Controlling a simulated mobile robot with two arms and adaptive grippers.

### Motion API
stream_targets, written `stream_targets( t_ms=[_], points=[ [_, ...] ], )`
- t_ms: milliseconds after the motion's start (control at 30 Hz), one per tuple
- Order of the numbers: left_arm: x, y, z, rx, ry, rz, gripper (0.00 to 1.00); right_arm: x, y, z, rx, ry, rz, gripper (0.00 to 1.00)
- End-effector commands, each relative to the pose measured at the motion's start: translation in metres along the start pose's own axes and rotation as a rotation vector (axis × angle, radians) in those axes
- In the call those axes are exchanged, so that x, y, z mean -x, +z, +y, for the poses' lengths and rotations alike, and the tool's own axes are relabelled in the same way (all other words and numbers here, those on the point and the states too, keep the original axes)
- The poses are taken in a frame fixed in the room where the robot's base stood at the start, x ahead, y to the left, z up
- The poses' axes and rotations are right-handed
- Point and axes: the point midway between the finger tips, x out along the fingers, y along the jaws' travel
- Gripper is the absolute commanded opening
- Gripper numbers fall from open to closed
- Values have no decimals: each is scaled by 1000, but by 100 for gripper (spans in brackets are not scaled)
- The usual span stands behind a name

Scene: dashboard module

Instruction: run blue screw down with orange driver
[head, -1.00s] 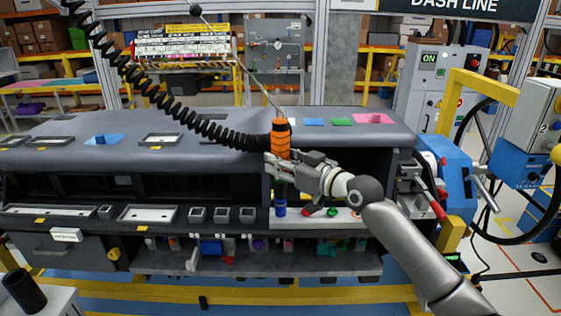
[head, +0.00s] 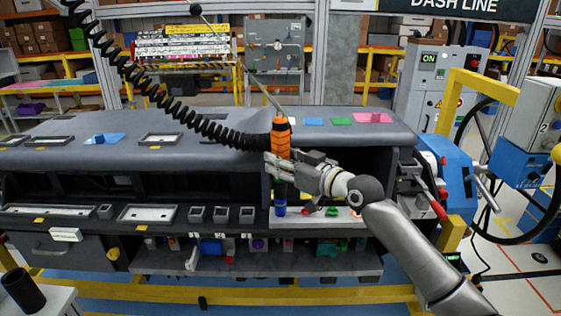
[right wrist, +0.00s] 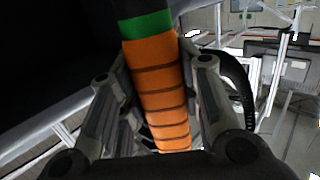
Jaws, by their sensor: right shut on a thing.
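The orange driver (head: 281,138) stands upright in the head view, hanging from a coiled black cable in front of the dashboard. My right gripper (head: 280,170) is shut around its orange grip. In the right wrist view the fingers (right wrist: 158,110) lie on both sides of the banded orange driver (right wrist: 155,78), with a green ring beyond. Straight below the driver is the blue screw (head: 280,208), upright at the light panel (head: 320,222). Whether the driver's tip touches it is too small to tell. My left gripper is not in view.
A red piece (head: 306,212) and a green piece (head: 333,213) stand right of the blue screw. The dashboard module (head: 200,130) overhangs behind. A lower shelf (head: 255,262) holds several small coloured parts. A blue machine with red handles (head: 450,175) stands at right.

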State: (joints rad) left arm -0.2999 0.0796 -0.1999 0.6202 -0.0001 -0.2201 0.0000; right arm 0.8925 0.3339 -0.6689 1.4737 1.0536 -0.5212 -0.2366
Motion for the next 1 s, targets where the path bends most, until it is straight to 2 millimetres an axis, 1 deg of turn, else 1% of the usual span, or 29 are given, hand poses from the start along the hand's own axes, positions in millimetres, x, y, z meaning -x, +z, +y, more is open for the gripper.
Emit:
stream_targets(
  t_ms=[1000],
  points=[
    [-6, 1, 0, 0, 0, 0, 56, 0, 6, 1, -3, 2, -5, 0]
  ],
)
